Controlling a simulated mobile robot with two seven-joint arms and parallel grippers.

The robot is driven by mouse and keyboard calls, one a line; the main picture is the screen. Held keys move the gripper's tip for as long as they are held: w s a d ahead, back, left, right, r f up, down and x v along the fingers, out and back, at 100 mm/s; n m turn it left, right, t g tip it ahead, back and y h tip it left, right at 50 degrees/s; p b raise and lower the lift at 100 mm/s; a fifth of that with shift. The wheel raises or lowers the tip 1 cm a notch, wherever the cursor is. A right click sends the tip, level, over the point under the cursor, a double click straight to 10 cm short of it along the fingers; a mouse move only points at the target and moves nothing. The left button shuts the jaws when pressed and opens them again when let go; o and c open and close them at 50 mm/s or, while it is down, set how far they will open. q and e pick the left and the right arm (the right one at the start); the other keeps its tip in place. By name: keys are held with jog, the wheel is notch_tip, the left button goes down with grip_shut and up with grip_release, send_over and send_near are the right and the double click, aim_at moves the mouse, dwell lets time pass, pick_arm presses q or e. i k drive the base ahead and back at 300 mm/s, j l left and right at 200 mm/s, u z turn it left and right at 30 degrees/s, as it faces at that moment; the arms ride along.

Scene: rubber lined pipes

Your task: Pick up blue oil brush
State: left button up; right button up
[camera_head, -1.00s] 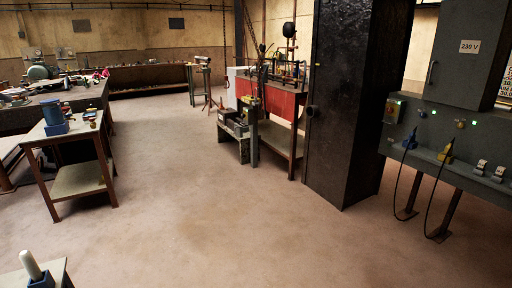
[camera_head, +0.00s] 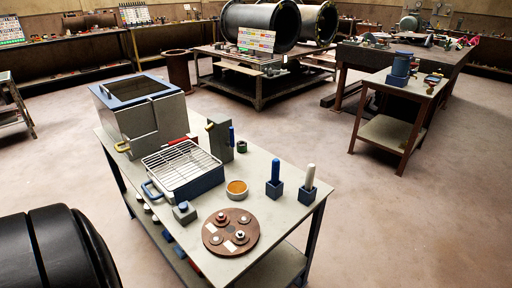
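A blue upright handle (camera_head: 275,172), which looks like the blue oil brush, stands in a small blue block holder (camera_head: 274,190) near the right edge of the near workbench (camera_head: 265,160). Its lower end is hidden in the holder. A similar white handle (camera_head: 310,176) stands in a second blue holder (camera_head: 308,194) just to its right. Another slim blue upright piece (camera_head: 231,136) shows beside a grey plate farther back on the bench. Neither of my grippers is in view.
The bench also holds a blue-rimmed box (camera_head: 140,110), a wire-rack tray (camera_head: 184,168), a small amber-filled bowl (camera_head: 237,189) and a brown flanged disc (camera_head: 231,232). A large black rounded object (camera_head: 50,250) fills the lower left. Floor right of the bench is clear.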

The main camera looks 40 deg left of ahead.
aim_at(275, 171)
jog(key=i+l+u, duration=0.1)
jog(key=u, duration=0.35)
jog(key=i+l+u, duration=0.1)
jog(key=u, duration=0.3)
jog(key=i+l+u, duration=0.15)
jog(key=u, duration=0.3)
jog(key=i+l+u, duration=0.1)
jog(key=l+u, duration=0.15)
jog(key=u, duration=0.15)
